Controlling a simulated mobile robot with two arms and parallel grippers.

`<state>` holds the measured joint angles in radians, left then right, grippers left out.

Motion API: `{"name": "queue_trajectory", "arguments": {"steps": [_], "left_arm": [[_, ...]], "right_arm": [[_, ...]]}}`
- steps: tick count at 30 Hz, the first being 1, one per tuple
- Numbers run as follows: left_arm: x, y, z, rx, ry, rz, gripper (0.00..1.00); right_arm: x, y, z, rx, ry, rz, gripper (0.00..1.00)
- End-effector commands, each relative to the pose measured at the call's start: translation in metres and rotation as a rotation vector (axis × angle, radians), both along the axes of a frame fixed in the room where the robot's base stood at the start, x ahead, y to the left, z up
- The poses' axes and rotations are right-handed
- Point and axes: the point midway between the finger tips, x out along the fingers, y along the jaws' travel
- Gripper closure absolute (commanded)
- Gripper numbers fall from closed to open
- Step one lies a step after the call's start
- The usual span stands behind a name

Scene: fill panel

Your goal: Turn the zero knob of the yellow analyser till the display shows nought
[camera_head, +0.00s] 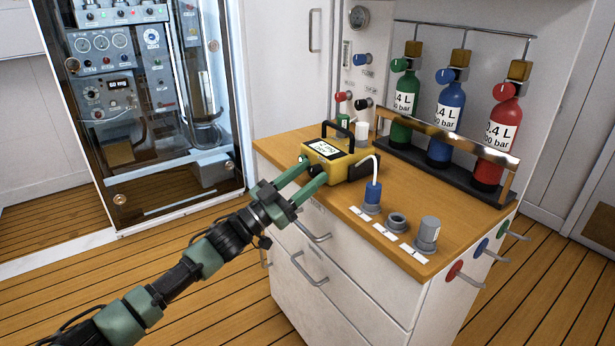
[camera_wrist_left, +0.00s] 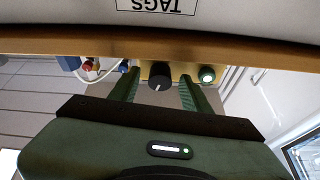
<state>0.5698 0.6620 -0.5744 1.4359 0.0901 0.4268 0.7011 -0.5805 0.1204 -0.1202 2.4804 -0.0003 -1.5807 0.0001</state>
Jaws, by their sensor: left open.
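The yellow analyser (camera_head: 349,171) stands on the wooden worktop near its left front edge. Its pale display (camera_head: 327,150) carries dark characters too small to read surely. My left gripper (camera_head: 313,172) is at the analyser's front face, its two green fingers apart. In the left wrist view, a black knob (camera_wrist_left: 160,77) with a pale mark shows between the open fingers, with a gap on each side. A round part with a pale centre (camera_wrist_left: 207,74) sits beside it, outside the fingers. The fingers hide part of the front face in the head view. My right gripper is not in view.
A white cable runs from the analyser to a blue-topped sensor (camera_head: 373,192) on the worktop (camera_head: 400,190). A grey ring (camera_head: 397,221) and a grey capped cylinder (camera_head: 428,232) stand nearby. Green, blue and red bottles stand behind a rail (camera_head: 440,130). Drawer handles (camera_head: 310,270) project below.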

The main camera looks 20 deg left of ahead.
Motion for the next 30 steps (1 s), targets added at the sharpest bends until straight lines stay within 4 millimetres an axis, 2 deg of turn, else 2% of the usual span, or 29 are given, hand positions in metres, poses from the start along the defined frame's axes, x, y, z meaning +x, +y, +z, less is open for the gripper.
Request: {"name": "queue_trajectory", "arguments": {"steps": [3, 4, 9, 30], "left_arm": [[0.0000, 0.0001, -0.0004, 0.001, 0.001, 0.000, 0.52], [0.0000, 0.0001, -0.0004, 0.000, 0.000, 0.000, 0.55], [-0.0002, 0.0002, -0.0004, 0.001, 0.001, 0.000, 1.00], [0.0001, 0.0007, -0.0010, 0.020, -0.013, 0.001, 1.00]], "right_arm": [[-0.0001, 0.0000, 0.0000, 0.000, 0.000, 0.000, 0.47], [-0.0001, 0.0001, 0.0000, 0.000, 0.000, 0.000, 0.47], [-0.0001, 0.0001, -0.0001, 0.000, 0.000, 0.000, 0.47], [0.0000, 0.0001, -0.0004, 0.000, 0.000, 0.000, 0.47]]}}
